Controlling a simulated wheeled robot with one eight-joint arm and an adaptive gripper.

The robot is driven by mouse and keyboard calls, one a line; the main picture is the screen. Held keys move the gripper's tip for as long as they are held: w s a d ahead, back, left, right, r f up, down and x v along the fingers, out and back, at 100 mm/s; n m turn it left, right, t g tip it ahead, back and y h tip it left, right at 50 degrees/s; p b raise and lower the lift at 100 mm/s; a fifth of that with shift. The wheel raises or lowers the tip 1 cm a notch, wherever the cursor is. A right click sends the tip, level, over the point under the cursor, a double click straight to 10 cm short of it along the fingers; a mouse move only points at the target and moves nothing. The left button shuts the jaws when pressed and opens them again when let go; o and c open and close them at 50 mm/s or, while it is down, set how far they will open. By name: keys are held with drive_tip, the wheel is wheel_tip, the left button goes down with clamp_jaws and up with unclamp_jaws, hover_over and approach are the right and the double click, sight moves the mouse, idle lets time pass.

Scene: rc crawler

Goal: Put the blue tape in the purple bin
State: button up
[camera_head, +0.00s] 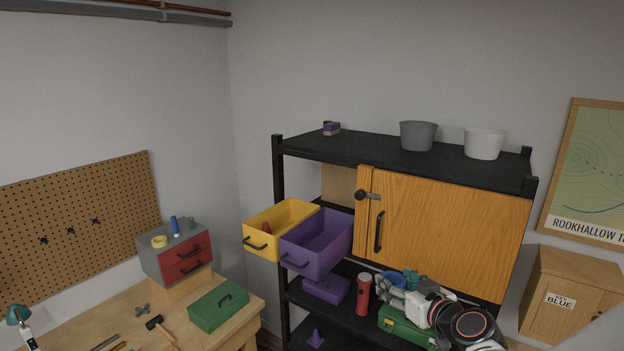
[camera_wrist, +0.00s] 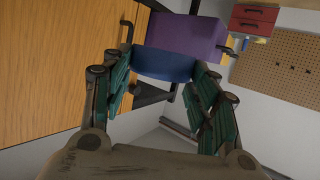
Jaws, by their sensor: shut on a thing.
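The blue tape (camera_wrist: 163,65) is between the two fingers of my gripper (camera_wrist: 165,72) in the wrist view, which is shut on it. In the head view, my gripper (camera_head: 389,279) is in front of the shelf's lower part, right of the purple bin, and the blue tape is partly hidden by the fingers. The purple bin (camera_head: 309,260) sticks out from the shelf like an open drawer and looks empty. It also shows beyond the tape in the wrist view (camera_wrist: 188,33). My gripper is lower than the bin's rim in the head view.
A yellow bin (camera_head: 262,241) with a red item sits left of the purple one. A wooden cabinet door (camera_head: 450,235) with a dark handle stands right of it. Below are a lidded purple box (camera_head: 327,289), a red cylinder (camera_head: 363,295) and a green box (camera_head: 399,322).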

wheel_tip(320, 180, down, 36)
drive_tip(key=b, duration=3.4)
drive_tip(key=shift+r, duration=0.25)
drive_tip(key=shift+d, duration=0.1)
